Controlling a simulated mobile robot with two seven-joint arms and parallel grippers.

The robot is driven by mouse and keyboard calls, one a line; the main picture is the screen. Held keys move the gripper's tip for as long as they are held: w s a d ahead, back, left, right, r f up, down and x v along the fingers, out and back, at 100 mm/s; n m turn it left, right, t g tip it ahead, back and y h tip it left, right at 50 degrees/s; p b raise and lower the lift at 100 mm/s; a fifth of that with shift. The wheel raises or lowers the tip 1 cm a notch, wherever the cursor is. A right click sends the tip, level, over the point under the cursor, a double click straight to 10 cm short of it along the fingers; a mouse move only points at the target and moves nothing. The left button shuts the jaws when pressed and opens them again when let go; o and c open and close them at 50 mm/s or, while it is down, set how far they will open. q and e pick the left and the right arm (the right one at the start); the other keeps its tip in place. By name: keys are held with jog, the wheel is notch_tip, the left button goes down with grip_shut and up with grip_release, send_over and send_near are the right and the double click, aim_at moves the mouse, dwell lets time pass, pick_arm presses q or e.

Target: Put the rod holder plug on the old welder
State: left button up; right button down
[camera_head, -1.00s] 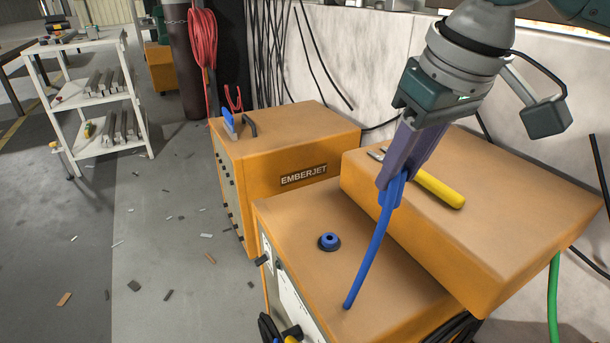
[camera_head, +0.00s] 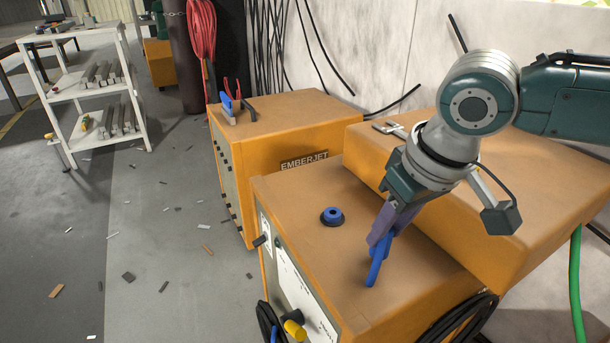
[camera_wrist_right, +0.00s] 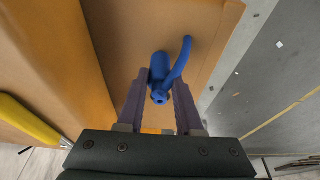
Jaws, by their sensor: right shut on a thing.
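My right gripper (camera_head: 382,228) is shut on a blue piece with a thin curved tail (camera_head: 377,265), which I take to be the rod holder plug. It is low over the brown top of the front orange machine (camera_head: 305,262); whether it touches the top I cannot tell. In the right wrist view, the blue piece (camera_wrist_right: 158,76) sits between the two purple fingers (camera_wrist_right: 158,90). A blue ring on a black base (camera_head: 332,216) is on the same top, left of the gripper. Which machine is the old welder I cannot tell. My left gripper is not in view.
A raised orange block (camera_head: 530,210) stands right of the gripper. A yellow handle (camera_wrist_right: 30,122) lies on it. An orange EMBERJET machine (camera_head: 275,130) stands behind. Black cables (camera_head: 462,318) coil at the front machine's right, and a yellow plug (camera_head: 294,329) shows low at its front.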

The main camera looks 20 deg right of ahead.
jog(key=c, duration=0.6)
grip_release()
jog(key=shift+o, duration=0.2)
jog(key=p+v, duration=0.6)
jog(key=v, duration=0.6)
jog(key=s+a+f+n+y, duration=0.25)
jog(key=s+a, duration=0.45)
jog(key=a, duration=0.4)
jog(key=s+d+f+m+h, duration=0.1)
jog(key=s+d, duration=0.3)
jog(key=s, duration=0.5)
jog(key=shift+s+d+f+h, duration=0.2)
jog(key=shift+s+f+h, duration=0.1)
jog(key=shift+h, duration=0.45)
